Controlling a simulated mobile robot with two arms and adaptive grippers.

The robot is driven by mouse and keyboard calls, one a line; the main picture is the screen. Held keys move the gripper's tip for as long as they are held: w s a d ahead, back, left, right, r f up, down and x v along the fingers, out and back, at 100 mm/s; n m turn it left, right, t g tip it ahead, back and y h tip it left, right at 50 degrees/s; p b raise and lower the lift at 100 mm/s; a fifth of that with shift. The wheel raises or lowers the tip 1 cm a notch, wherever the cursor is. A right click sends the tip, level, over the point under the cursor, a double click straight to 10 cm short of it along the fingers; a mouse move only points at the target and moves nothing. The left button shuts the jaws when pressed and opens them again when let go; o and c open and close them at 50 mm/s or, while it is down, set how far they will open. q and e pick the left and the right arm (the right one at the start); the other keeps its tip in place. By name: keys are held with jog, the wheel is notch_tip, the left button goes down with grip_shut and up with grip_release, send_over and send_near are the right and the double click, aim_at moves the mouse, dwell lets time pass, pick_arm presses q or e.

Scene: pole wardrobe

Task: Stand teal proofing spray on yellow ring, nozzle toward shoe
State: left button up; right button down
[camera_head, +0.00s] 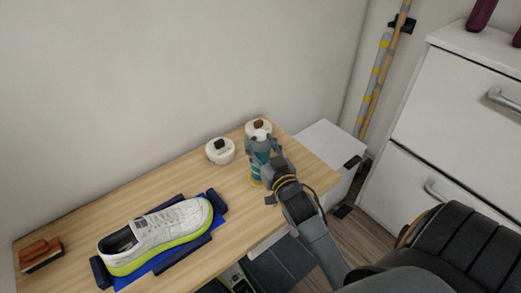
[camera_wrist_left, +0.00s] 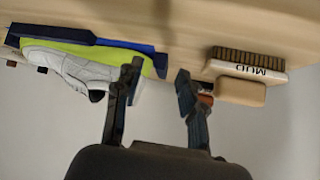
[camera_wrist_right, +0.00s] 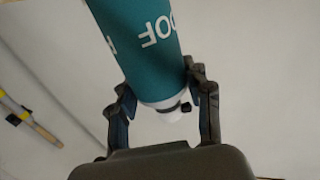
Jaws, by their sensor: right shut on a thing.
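The teal proofing spray (camera_head: 259,158) is upright near the right end of the wooden table, with a white top. My right gripper (camera_head: 262,147) is shut on its upper part; the right wrist view shows the fingers on both sides of the teal can (camera_wrist_right: 145,50), with a small dark nozzle (camera_wrist_right: 182,114) at its white cap. The white shoe (camera_head: 160,232) with a lime sole lies left on a blue mat (camera_head: 152,277). My left gripper (camera_wrist_left: 157,76) is open and empty.
Two white jars (camera_head: 220,151) stand behind and left of the can. A brown brush (camera_head: 40,252) lies at the table's left end; a brush marked MUD (camera_wrist_left: 245,70) shows in the left wrist view. White drawers (camera_head: 450,120) stand right. Dark blocks (camera_head: 183,252) flank the shoe.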

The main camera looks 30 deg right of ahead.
pick_arm(q)
jog(key=shift+w+d+r+t, duration=0.2)
jog(key=shift+w+r+t, duration=0.15)
jog(key=shift+w+r, duration=0.1)
jog(key=shift+w+d+r+t, duration=0.15)
jog(key=shift+w+r+t, duration=0.2)
jog(key=shift+w, duration=0.1)
pick_arm(e)
jog(key=shift+f, duration=0.35)
pick_arm(q)
jog(key=shift+w+r+h, duration=0.1)
jog(key=shift+h, duration=0.2)
pick_arm(e)
jog(key=shift+f, duration=0.15)
jog(key=c, duration=0.6)
grip_release()
